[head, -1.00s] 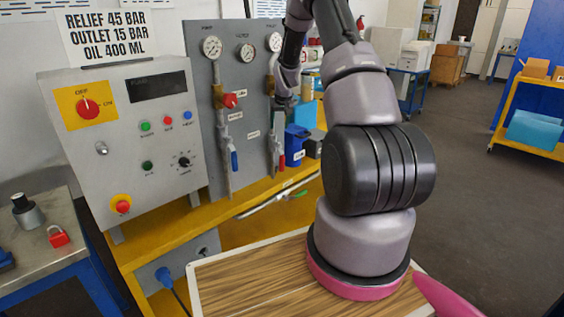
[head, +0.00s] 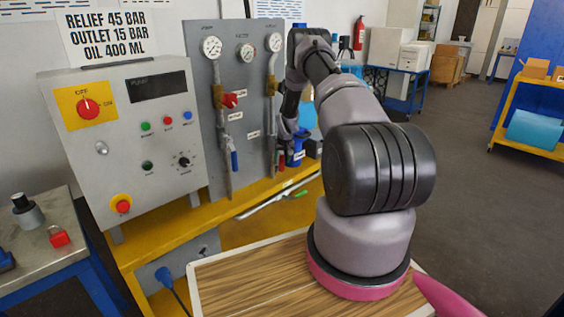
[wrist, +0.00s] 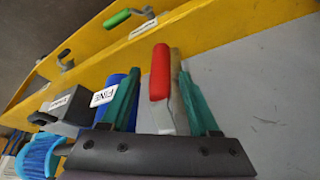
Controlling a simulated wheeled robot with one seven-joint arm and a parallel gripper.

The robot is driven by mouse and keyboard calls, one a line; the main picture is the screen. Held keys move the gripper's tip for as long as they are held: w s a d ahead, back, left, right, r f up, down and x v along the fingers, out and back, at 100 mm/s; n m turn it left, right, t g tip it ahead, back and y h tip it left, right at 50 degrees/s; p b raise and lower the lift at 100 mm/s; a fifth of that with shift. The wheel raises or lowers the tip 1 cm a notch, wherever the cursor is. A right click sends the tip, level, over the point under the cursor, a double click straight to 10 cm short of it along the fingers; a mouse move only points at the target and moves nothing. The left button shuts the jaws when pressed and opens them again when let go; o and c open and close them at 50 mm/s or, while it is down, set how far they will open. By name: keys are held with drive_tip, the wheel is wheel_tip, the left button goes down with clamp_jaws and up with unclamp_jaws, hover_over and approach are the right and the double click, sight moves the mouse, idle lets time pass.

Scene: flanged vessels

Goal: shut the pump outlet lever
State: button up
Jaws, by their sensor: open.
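A lever with a red grip (wrist: 160,72) lies between the two green fingers of my gripper (wrist: 159,68) in the wrist view, with a gap on each side. My gripper is open, and the lever's metal arm runs down toward the palm. In the head view the red lever (head: 281,160) hangs at the foot of the right-hand pipe (head: 271,85) on the grey panel. My gripper (head: 291,136) is there beside it, partly hidden by my own wrist. The pipe labels are too small to read, so I cannot tell which lever is the pump outlet.
A blue-gripped lever (head: 234,160) and a red valve handle (head: 230,100) are on the left pipe. A blue container marked FINE (wrist: 126,85) stands close to my left finger. A green-gripped lever (wrist: 118,18) is low on the yellow bench. The control box (head: 125,150) stands left.

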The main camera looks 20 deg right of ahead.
drive_tip(key=shift+w+f, duration=0.25)
drive_tip(key=shift+f, duration=0.25)
clamp_jaws()
idle(1.2)
